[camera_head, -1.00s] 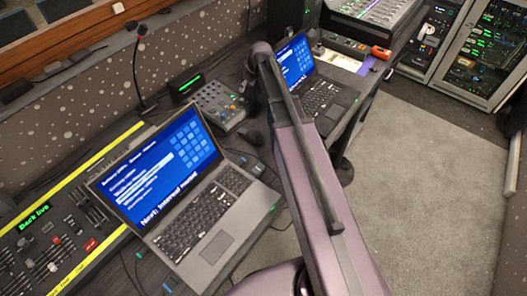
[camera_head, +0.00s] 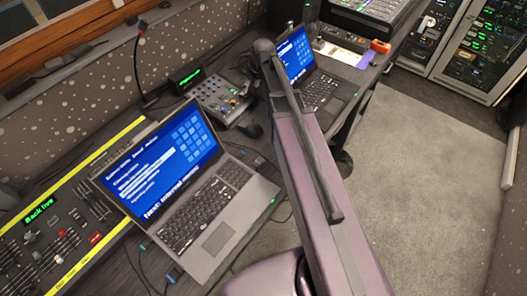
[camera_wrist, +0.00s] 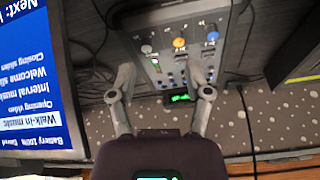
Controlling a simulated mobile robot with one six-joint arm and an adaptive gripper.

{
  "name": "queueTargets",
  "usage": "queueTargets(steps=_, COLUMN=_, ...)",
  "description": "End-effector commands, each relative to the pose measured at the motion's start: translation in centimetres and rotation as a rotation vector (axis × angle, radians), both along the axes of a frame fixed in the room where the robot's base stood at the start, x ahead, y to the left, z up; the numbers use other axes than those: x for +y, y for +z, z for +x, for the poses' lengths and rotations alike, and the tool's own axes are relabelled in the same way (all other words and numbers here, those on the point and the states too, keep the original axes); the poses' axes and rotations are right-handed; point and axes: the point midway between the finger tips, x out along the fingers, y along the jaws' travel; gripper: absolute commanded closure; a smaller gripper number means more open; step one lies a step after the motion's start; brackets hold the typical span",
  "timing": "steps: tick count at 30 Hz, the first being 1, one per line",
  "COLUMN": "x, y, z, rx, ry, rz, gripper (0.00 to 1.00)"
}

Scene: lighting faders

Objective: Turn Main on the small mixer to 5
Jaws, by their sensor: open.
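The small mixer (camera_head: 222,101) is a grey panel with knobs and faders on the desk, behind the near laptop. In the wrist view the mixer (camera_wrist: 191,22) shows close up, with a yellow knob (camera_wrist: 179,42), a white knob (camera_wrist: 146,49) and a blue knob (camera_wrist: 210,40). The labels are too small to read, so I cannot tell which control is Main or its setting. My gripper (camera_wrist: 163,72) is open and empty, its fingers on either side of part of the mixer in this view. I cannot tell its height above the panel.
A green-lit display (camera_head: 188,79) is behind the mixer. A gooseneck microphone (camera_head: 140,65) and a yellow-edged fader console (camera_head: 60,225) are further left. Cables lie around.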

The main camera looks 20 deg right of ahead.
Motion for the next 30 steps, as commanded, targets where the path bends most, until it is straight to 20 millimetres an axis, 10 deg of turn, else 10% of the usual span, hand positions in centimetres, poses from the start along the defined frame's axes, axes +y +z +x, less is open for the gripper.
queueTargets(steps=30, x=1.7, y=-6.8, z=-12.9, rx=0.207, ry=-0.261, rz=-0.054, gripper=0.36)
